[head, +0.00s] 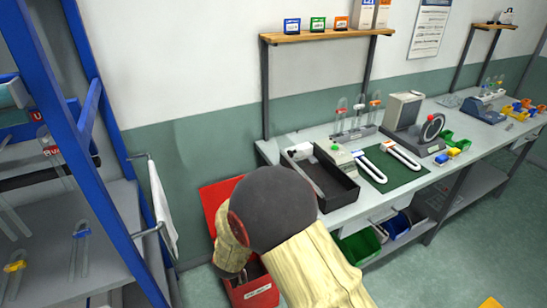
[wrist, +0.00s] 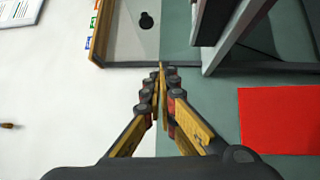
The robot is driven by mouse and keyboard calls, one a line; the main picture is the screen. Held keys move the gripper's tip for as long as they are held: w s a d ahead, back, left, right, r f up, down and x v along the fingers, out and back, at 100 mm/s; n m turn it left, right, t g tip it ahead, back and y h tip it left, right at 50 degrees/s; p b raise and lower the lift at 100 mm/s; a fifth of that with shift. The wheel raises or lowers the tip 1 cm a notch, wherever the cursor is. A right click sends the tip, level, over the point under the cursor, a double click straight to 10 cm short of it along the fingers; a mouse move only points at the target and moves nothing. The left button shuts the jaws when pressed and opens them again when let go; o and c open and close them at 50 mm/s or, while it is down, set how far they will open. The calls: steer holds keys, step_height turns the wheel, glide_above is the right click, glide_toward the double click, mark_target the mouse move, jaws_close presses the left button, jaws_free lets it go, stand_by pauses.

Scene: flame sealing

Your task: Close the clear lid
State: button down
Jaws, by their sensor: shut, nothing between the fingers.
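I cannot make out a clear lid for certain in either view. On the bench, a grey box-shaped device (head: 403,110) stands beside a unit with a round dark-rimmed disc (head: 432,128); whether either has a clear lid is too small to tell. My gripper (wrist: 163,72) shows in the wrist view with its fingertips together and nothing between them. It appears in front of the wall and shelf, apart from any object I can identify. In the head view my arm fills the lower middle, and I cannot make out the fingers there.
A dark open tray (head: 338,190) sits at the bench's near left end, beside a green mat (head: 408,178) with white U-shaped pieces. A red bin (head: 212,200) stands low left of the bench, partly behind my arm. A blue-framed rack (head: 85,180) stands at left. A wooden shelf (head: 325,35) hangs above.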

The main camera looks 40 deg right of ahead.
steer(key=w+d+r+b, duration=0.2)
steer(key=d, duration=0.4)
steer(key=w+d+r+n+b, duration=0.1)
steer(key=d+r+b, duration=0.1)
steer(key=d, duration=0.4)
steer(key=shift+w+d+n+h, duration=0.15)
steer(key=shift+w+n+h, duration=0.15)
steer(key=shift+w+h, duration=0.1)
steer(key=shift+r, duration=0.1)
